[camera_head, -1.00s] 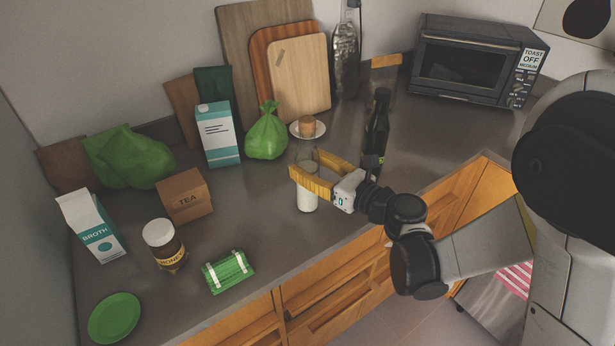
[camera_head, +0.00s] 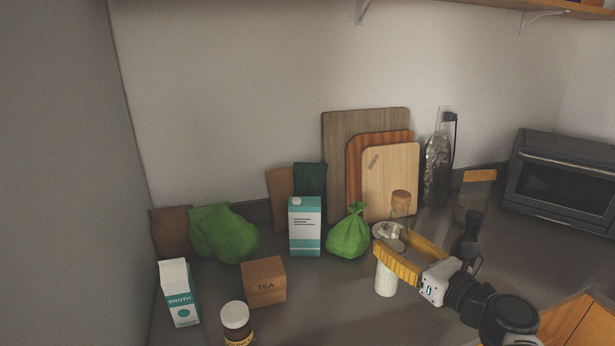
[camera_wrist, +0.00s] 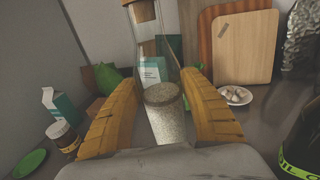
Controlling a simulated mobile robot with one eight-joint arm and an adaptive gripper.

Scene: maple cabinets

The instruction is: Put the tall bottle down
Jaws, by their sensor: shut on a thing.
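The tall bottle (camera_head: 386,279) is clear glass with a cork top and pale grainy contents low inside. My gripper (camera_head: 405,258) has its yellow fingers shut around the bottle's middle. In the wrist view the bottle (camera_wrist: 165,118) stands between the two fingers (camera_wrist: 160,100), roughly upright, its cork cut off by the top edge. In the head view its base appears low over the grey counter (camera_head: 335,300); I cannot tell whether it touches.
A dark oil bottle (camera_head: 467,242) stands close right of my gripper. A small plate (camera_head: 388,236), a green bag (camera_head: 350,232) and a blue-white carton (camera_head: 305,228) are behind. A tea box (camera_head: 264,282) is left. Counter between tea box and bottle is clear.

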